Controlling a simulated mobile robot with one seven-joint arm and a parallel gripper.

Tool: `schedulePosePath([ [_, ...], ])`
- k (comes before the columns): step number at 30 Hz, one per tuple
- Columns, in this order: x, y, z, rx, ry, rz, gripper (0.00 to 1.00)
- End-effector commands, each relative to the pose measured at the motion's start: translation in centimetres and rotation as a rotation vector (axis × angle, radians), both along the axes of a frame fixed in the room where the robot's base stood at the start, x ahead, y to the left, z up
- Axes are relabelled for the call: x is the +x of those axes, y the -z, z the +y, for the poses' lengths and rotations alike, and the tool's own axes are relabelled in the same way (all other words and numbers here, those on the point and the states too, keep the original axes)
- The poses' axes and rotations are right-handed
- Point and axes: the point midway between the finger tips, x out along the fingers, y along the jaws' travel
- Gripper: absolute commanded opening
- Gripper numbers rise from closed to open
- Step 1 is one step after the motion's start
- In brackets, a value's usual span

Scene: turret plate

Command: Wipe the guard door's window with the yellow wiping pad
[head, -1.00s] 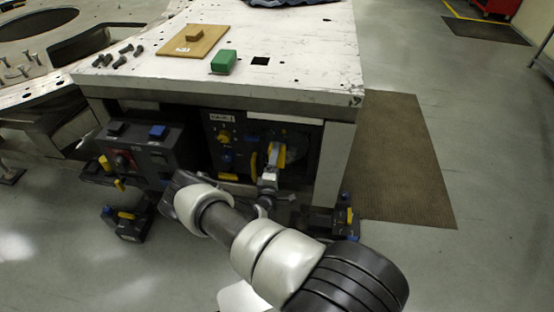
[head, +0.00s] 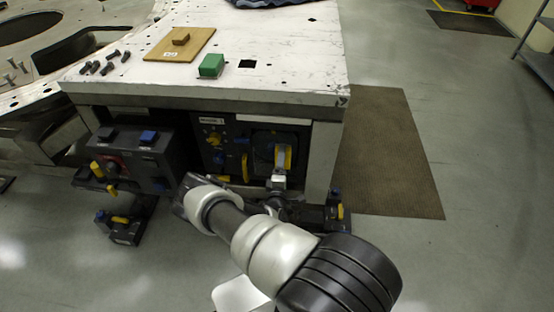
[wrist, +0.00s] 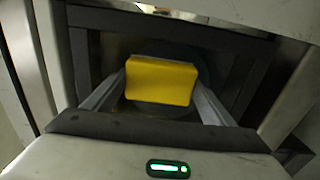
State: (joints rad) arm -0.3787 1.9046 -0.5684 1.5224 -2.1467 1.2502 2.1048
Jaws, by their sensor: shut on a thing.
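The yellow wiping pad (wrist: 161,81) is held between the two fingers of my gripper (wrist: 160,92) in the wrist view. In the head view my gripper (head: 280,182) is under the white table, with the yellow pad (head: 284,157) upright at its tip. The guard door's window (head: 265,148) is a dark, round-looking area in a dark frame, just behind the pad. In the wrist view the dark window (wrist: 207,62) shows around the pad, inside the door frame (wrist: 170,20). The pad hides part of the window. I cannot tell whether it touches the window.
A dark control panel (head: 215,150) with knobs and a yellow handle is left of the door. A dark box (head: 145,155) with a blue button juts out further left. A table leg (head: 322,160) stands close on the right. Open floor (head: 470,130) lies to the right.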

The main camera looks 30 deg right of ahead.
Motion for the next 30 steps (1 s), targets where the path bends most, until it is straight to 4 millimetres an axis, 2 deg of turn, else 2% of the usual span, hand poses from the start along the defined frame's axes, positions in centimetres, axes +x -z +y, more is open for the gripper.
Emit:
schedulePosePath([
  [4,-0.6,-0.3,-1.3,-0.003,0.004,-0.003,0.6],
  [14,-0.7,-0.3,-1.6,-0.003,0.004,-0.005,0.6],
  [30,-4.8,-0.3,1.3,-0.001,0.001,0.0,0.6],
])
